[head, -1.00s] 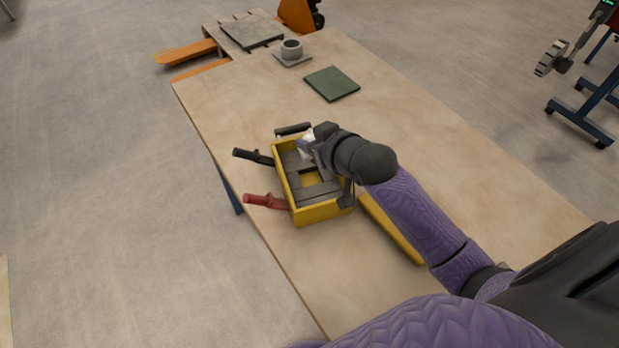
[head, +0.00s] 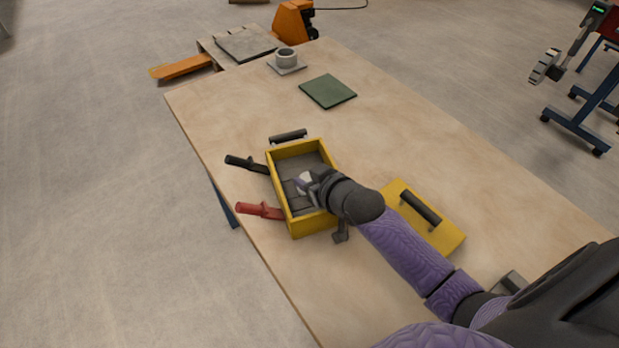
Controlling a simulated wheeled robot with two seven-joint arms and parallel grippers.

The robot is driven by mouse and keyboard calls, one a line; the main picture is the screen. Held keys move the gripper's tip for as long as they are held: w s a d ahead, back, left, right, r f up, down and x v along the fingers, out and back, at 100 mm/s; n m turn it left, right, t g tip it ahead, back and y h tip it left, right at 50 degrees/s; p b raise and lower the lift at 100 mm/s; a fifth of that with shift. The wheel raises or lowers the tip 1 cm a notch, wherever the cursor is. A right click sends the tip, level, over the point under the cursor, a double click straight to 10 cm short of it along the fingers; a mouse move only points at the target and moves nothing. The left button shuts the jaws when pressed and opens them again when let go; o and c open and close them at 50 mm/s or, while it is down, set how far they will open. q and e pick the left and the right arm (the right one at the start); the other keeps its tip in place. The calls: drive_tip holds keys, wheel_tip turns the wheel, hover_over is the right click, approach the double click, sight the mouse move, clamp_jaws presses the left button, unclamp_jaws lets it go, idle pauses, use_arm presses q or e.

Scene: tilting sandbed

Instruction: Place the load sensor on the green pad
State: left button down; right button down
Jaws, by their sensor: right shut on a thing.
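The green pad (head: 328,91) lies flat and bare on the wooden table, beyond the yellow toolbox (head: 313,224). My right gripper (head: 308,186) is over the dark-lined inside of the toolbox, shut on a small pale thing (head: 305,178). This may be the load sensor, but the fingers and wrist hide much of it. I cannot tell whether it touches the lining. My left gripper is not in view.
A grey cup-like cylinder (head: 286,56) stands on a square plate at the table's far end. A black-handled tool (head: 247,164) and a red-handled one (head: 260,210) stick out left of the toolbox. A yellow lid (head: 445,237) lies to its right. The table between toolbox and pad is clear.

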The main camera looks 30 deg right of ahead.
drive_tip(key=shift+f, duration=0.1)
drive_tip(key=shift+c, duration=1.3)
unclamp_jaws()
drive_tip(key=shift+f, duration=0.1)
